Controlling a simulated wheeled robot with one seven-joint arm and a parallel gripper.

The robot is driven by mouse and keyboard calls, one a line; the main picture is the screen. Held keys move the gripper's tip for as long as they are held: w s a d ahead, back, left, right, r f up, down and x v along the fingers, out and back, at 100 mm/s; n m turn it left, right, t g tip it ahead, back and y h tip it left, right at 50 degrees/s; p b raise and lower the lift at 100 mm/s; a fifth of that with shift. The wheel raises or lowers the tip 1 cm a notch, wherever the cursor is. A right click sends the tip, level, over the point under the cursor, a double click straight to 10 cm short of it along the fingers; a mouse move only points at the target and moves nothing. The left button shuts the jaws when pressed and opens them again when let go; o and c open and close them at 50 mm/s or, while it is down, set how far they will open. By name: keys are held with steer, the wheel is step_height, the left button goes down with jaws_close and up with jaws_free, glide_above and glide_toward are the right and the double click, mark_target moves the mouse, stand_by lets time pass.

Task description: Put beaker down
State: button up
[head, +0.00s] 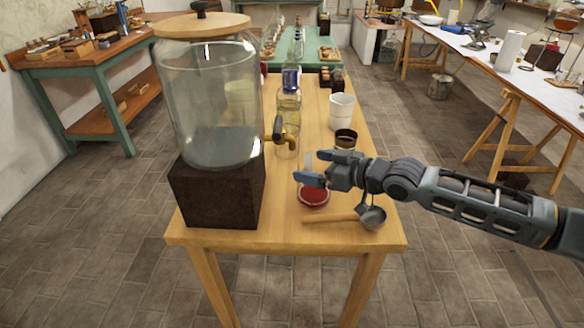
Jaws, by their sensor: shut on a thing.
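My gripper (317,167) reaches in from the right over the wooden table (290,225). Its blue-tipped fingers are shut on a small clear glass beaker (307,161). The beaker is faint and partly hidden by the fingers. It is above the red dish (314,194) in the picture; I cannot tell whether it touches the table. It is just right of the brass tap (285,137).
A large glass dispenser (210,105) stands on a dark block (222,195) at left. A metal ladle (372,217) with a wooden handle lies in front. A dark-rimmed cup (345,138), white cup (341,112) and bottles (289,98) stand behind. The table's front edge is mostly clear.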

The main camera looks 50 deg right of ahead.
mark_target(299, 166)
steer(key=shift+w+a+r+p, duration=0.1)
steer(key=shift+w+a+p, duration=0.25)
steer(key=shift+w+a, duration=0.65)
steer(key=shift+w+a+p, duration=0.3)
steer(key=shift+w+a, duration=0.45)
steer(key=shift+w, duration=0.45)
steer(key=shift+f, duration=0.65)
steer(key=shift+f, duration=0.1)
steer(key=o, duration=1.2)
